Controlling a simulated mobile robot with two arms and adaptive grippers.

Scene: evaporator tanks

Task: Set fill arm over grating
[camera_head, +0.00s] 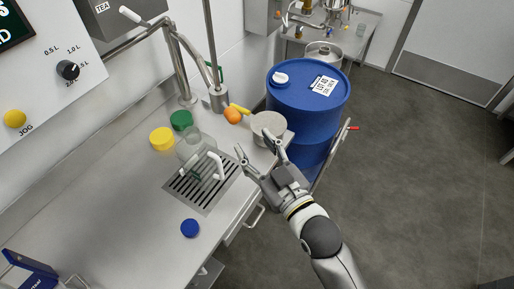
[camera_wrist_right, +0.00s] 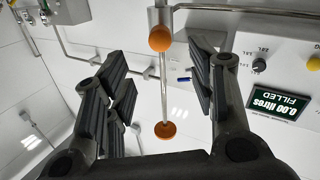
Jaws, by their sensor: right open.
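The grating (camera_head: 181,190) is a dark slotted panel set in the steel counter, with a clear jar (camera_head: 190,148) and a white curved handle or spout over it. A steel pipe assembly, which looks like the fill arm (camera_head: 215,97), stands at the back of the counter. An orange rounded end (camera_head: 233,116) shows beside its base, away from the grating. In the right wrist view an orange knob (camera_wrist_right: 160,38) shows between my open fingers. My right gripper (camera_head: 253,143) is open and empty, above the counter's right edge. My left gripper is out of view.
A blue drum (camera_head: 308,95) stands beyond the counter's right end. A round grey container (camera_head: 268,128) sits at that corner. Yellow (camera_head: 162,139), green (camera_head: 181,120) and blue (camera_head: 190,228) lids lie on the counter.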

